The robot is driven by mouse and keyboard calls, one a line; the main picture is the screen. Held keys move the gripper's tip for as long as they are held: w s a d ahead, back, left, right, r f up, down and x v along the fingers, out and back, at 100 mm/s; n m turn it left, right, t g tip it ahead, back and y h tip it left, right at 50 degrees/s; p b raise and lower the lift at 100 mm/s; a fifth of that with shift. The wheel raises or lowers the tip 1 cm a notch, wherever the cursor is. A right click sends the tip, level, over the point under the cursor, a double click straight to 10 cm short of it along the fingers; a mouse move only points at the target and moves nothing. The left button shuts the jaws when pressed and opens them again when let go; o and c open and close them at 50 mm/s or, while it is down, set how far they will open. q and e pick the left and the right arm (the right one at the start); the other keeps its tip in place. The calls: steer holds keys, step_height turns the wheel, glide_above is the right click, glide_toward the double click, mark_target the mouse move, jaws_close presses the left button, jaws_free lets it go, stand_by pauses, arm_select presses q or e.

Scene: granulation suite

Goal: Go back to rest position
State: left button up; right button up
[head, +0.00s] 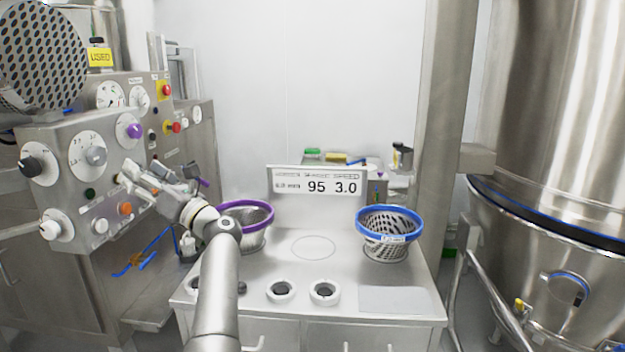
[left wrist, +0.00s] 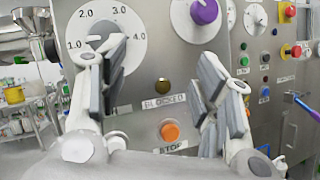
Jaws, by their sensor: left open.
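My left arm comes in from the bottom of the head view, and its gripper (head: 128,180) is in front of the grey control panel (head: 62,140) on the left. In the left wrist view the two fingers of the left gripper (left wrist: 160,85) are spread apart with nothing between them. Between them the panel shows an orange button (left wrist: 170,132) labelled STOP and a label reading BLOCKED. A dial (left wrist: 104,35) marked 1.0 to 4.0 is behind the left finger. I cannot tell whether the fingers touch the panel. My right gripper is not in view.
A steel bench (head: 312,275) in the middle bears a purple-rimmed basket (head: 250,240), a blue-rimmed basket (head: 389,247) and a display sign (head: 318,173). A large steel vessel (head: 560,120) stands at the right. The bench between the baskets is clear.

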arm_select(q)
steer(key=s+d+f+n+t+h, duration=0.2)
steer(key=s+d+f+n+h, duration=0.25)
steer(key=f+n+h, duration=0.5)
steer(key=s+d+f+n+t+h, duration=0.2)
steer(key=s+d+f+n+h, duration=0.3)
steer(key=f+n, duration=0.75)
steer(key=s+d+f+n+t+h, duration=0.25)
steer(key=d+f+n+h, duration=0.25)
steer(key=f+n+h, duration=0.5)
steer(key=s+d+f+m+g+y, duration=0.15)
steer(key=s+f+g, duration=0.3)
steer(key=s, duration=0.65)
steer(key=s+f+m+g+y, duration=0.1)
steer(key=s+f+m+g, duration=0.3)
steer(key=s, duration=0.8)
steer(key=s+f+m+g+y, duration=0.1)
steer(key=s+f+m+g, duration=0.3)
steer(key=s, duration=0.7)
step_height(320, 180, down, 24)
steer(key=s+n+p, duration=0.1)
steer(key=n+p, duration=0.1)
steer(key=s+a+f+g+p, duration=0.1)
steer(key=s+a+f+g, duration=0.1)
steer(key=s+f, duration=1.4)
steer(key=shift+s+a, duration=0.4)
steer(key=shift+s, duration=0.45)
